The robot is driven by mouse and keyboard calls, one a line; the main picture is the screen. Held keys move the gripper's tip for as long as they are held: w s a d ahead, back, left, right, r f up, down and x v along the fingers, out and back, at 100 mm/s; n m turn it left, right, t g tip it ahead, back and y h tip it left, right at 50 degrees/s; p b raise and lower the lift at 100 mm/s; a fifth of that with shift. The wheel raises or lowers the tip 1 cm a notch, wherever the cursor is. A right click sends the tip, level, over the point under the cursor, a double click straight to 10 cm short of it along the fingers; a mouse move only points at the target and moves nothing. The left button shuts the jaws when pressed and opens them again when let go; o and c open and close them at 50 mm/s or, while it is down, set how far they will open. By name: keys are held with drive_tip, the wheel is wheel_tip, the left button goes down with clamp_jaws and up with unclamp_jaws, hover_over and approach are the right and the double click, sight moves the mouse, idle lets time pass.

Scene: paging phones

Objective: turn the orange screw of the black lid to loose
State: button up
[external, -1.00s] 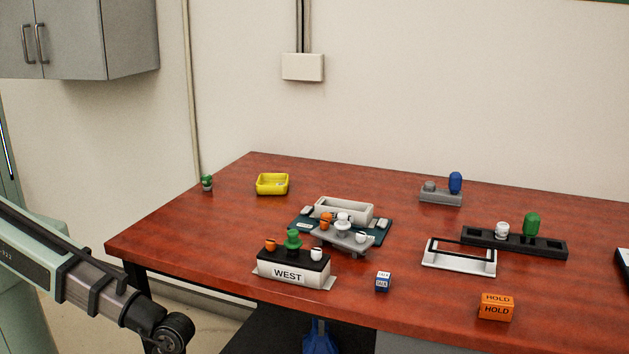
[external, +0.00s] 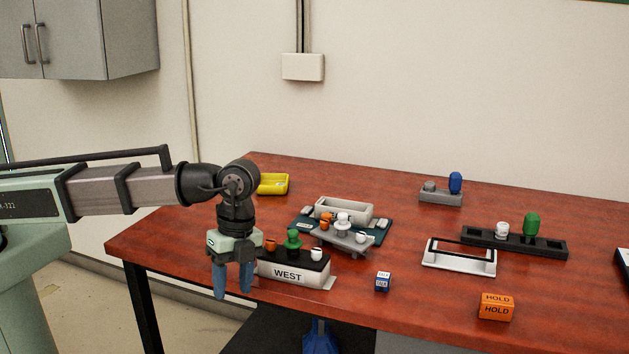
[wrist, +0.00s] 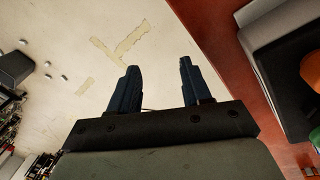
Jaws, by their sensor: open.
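The black lid (external: 270,261) sits on a white box labelled WEST (external: 300,275) near the table's front edge. On the lid stand the orange screw (external: 270,244) at the left, a green knob (external: 293,240) and a white knob (external: 316,254). My gripper (external: 232,281) points down, open and empty, left of the box and off the table's front edge. In the wrist view its fingers (wrist: 160,90) are apart over the floor. The black lid (wrist: 290,85) shows there at the right, with an orange piece (wrist: 312,68) cut by the picture's edge.
A grey lid (external: 352,243) with orange and white knobs and an open grey box (external: 358,212) stand just behind. A blue cube (external: 382,281) and an orange HOLD block (external: 496,307) lie to the right. A yellow tray (external: 272,184) is at the back left.

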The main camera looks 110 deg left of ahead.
sight(271, 240)
drive_tip(key=w+a+r+m+y, duration=0.15)
drive_tip(key=a+r, duration=0.35)
drive_tip(key=r, duration=0.5)
drive_tip(key=w+a+r+m, duration=0.1)
drive_tip(key=w+a+r, duration=0.1)
drive_tip(key=a+r, duration=0.55)
drive_tip(key=shift+t, duration=0.4)
drive_tip(key=f, duration=0.4)
drive_tip(key=d+f, duration=0.1)
drive_tip(key=f, duration=0.3)
drive_tip(key=d+f, duration=0.1)
drive_tip(key=f, duration=0.3)
drive_tip(key=shift+s+f, duration=0.1)
drive_tip(key=shift+s, duration=0.15)
drive_tip(key=shift+c, duration=0.4)
clamp_jaws()
